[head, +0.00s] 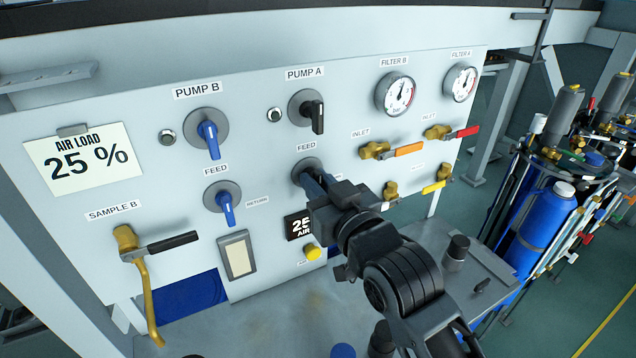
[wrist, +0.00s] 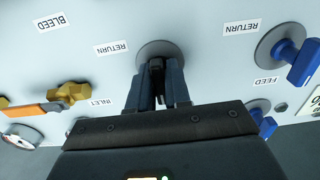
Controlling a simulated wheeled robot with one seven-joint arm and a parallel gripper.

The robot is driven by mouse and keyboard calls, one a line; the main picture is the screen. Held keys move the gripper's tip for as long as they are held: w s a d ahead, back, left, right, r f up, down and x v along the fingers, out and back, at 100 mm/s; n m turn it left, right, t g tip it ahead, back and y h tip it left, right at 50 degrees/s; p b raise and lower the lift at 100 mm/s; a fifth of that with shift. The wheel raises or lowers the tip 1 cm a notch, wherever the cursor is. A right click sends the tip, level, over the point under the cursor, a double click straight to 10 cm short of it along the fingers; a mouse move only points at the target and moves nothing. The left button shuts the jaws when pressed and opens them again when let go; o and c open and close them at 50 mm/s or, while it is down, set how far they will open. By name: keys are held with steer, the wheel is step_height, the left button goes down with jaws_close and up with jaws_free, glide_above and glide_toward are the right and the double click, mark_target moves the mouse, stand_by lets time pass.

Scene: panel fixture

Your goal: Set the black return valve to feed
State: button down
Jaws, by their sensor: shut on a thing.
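The black return valve (head: 303,166) is a round grey disc below the PUMP A knob, under a FEED label (head: 306,147). In the wrist view its disc (wrist: 160,47) shows just past my fingers, with a RETURN label (wrist: 112,48) beside it. My gripper (head: 318,184) is at this valve, its two fingers (wrist: 160,82) on either side of the black handle (wrist: 156,72), shut on it. In the head view the gripper hides the handle, so which way it points cannot be read there.
The similar blue-handled valve (head: 225,206) is to the left, and the black PUMP A knob (head: 317,117) is above. Yellow inlet valves (head: 375,150) with an orange lever (head: 409,150) are to the right. A yellow knob (head: 313,252) and a grey bench (head: 270,318) lie below.

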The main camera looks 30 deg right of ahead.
steer(key=c, duration=1.2)
jaws_free()
steer(key=shift+o, duration=0.2)
steer(key=shift+s, duration=0.1)
steer(key=s+b, duration=0.1)
steer(key=s, duration=0.6)
steer(key=shift+s+b, duration=0.35)
steer(key=s+f+g, duration=0.1)
steer(key=s+f, duration=0.2)
steer(key=s, duration=0.8)
steer(key=s+f+g, duration=0.1)
steer(key=s+f, duration=0.2)
steer(key=s, duration=0.8)
steer(key=s+f+g, duration=0.1)
steer(key=s+f, duration=0.2)
steer(key=s, duration=0.8)
steer(key=shift+s+f, duration=0.2)
steer(key=shift+f, duration=0.2)
